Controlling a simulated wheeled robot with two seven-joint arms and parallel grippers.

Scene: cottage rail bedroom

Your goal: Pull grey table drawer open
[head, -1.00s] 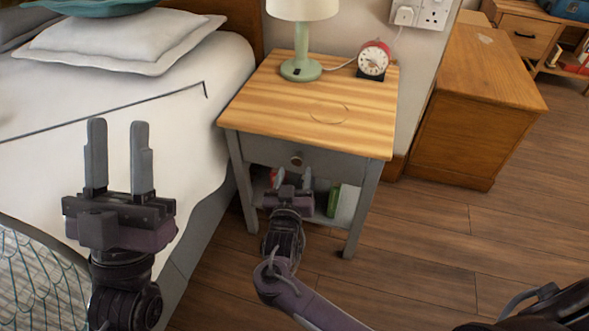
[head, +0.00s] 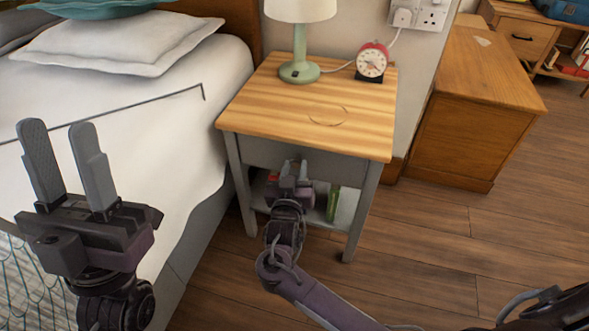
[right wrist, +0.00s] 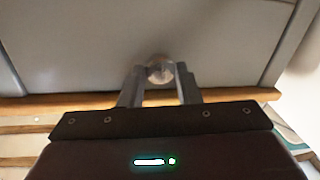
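The grey table drawer (head: 262,152) is in the front of a bedside table with a striped wooden top (head: 320,105). It looks flush with the table's frame. Its round knob (right wrist: 160,68) shows in the right wrist view and is hidden behind my gripper in the head view. My left gripper (head: 64,165) is open and empty over the bed's side, away from the drawer.
A lamp (head: 300,72) and a red alarm clock (head: 371,62) stand on the tabletop. A lower shelf holds a green item (head: 333,202). The bed (head: 170,150) is close on the left; a wooden chest (head: 470,120) stands right. Floor in front is clear.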

